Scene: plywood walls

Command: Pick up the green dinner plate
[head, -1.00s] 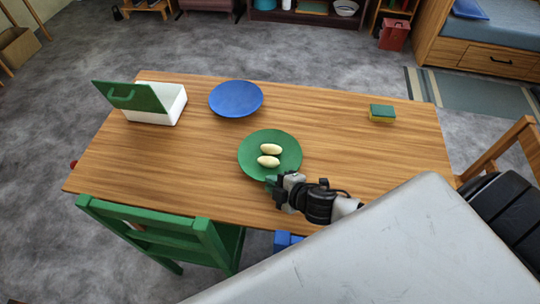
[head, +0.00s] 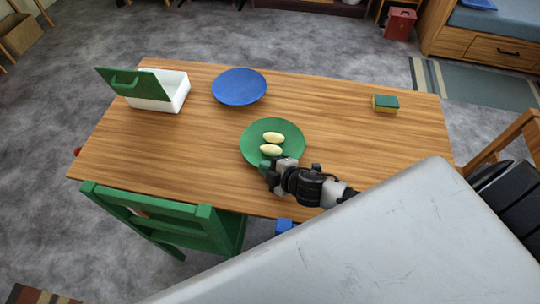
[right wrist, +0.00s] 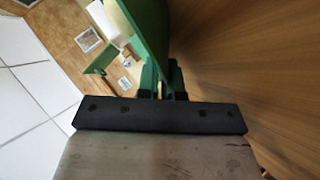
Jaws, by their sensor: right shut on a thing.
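The green dinner plate (head: 258,138) is at the table's near middle in the head view, with two pale oval food items (head: 272,144) on it. My right gripper (head: 266,168) is at the plate's near rim and is shut on it. In the right wrist view the plate (right wrist: 152,32) shows edge-on, running up from between the fingertips (right wrist: 163,82). I cannot tell whether the plate is clear of the table. My left gripper is not in view.
The wooden table (head: 340,120) also bears a blue plate (head: 239,86), a white box with an open green lid (head: 172,92) and a sponge (head: 385,103). A green chair (head: 170,218) stands at the near left edge. The table between plate and sponge is clear.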

